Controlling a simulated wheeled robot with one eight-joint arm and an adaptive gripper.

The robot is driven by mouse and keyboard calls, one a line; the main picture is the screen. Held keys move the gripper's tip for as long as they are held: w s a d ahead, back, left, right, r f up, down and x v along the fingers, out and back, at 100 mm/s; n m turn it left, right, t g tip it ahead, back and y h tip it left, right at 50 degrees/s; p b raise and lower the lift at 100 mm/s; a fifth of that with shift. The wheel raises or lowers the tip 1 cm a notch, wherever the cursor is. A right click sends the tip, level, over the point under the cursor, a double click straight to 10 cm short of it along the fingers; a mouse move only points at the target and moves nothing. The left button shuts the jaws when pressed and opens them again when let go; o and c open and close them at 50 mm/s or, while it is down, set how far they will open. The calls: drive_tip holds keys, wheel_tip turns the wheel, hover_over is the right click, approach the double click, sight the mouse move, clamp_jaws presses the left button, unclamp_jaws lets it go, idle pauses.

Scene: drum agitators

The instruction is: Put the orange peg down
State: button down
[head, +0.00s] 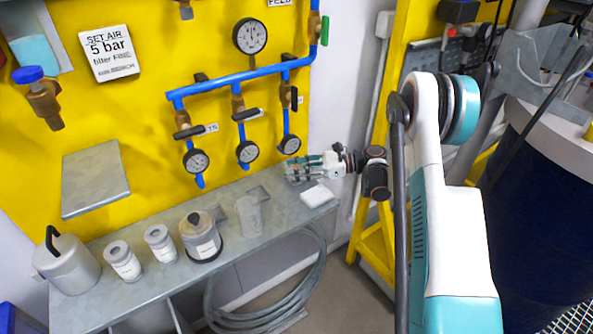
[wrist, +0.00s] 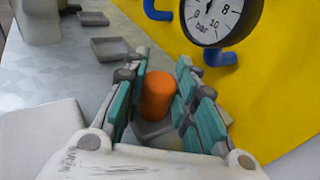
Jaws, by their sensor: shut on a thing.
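The orange peg (wrist: 157,97) is a short cylinder with a flat end, seen between the two fingers in the wrist view. My gripper (wrist: 160,95) is shut on it, with teal and grey finger pads on either side. In the head view my gripper (head: 292,170) is at the right end of the grey metal shelf (head: 160,266), close to the yellow panel. I cannot make out the peg in the head view. In the wrist view a grey tray or plate (wrist: 150,130) lies behind and below the peg, partly hidden by the fingers.
A white block (head: 317,196) lies on the shelf just below my gripper. A clear cup (head: 249,216), a lidded pot (head: 200,237) and labelled jars (head: 123,261) stand to the left. Small grey trays (head: 257,193) lie near the panel. A gauge (head: 290,144) hangs close above my gripper.

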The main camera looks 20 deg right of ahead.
drive_tip(key=shift+f, duration=0.15)
drive_tip(key=c, duration=1.3)
unclamp_jaws()
drive_tip(key=shift+d+r, duration=0.25)
drive_tip(key=shift+r, duration=0.05)
drive_tip(key=p+v, duration=0.3)
drive_tip(key=v, duration=0.8)
drive_tip(key=shift+s+d, duration=0.2)
